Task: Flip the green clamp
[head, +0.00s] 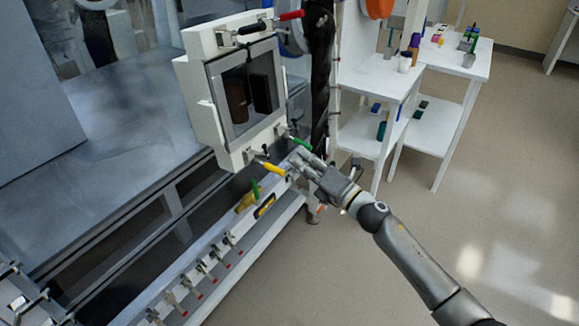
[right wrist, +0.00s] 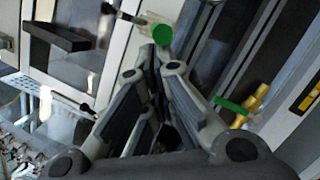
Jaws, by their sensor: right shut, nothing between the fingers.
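The green clamp (head: 301,145) is at the lower right corner of the white framed door on the glovebox front. In the right wrist view its round green grip end (right wrist: 160,36) points toward the camera, just beyond my fingertips. My right gripper (head: 297,160) is shut and empty, close below the green clamp. In the right wrist view the shut fingers (right wrist: 158,60) lie just under the green grip; I cannot tell whether they touch it.
A yellow-handled clamp (head: 273,169) is close left of my right gripper. A red-handled clamp (head: 291,15) is at the door's top. Below is a yellow valve with a green lever (head: 255,189). A white shelf (head: 369,75) stands right; the floor at right is clear.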

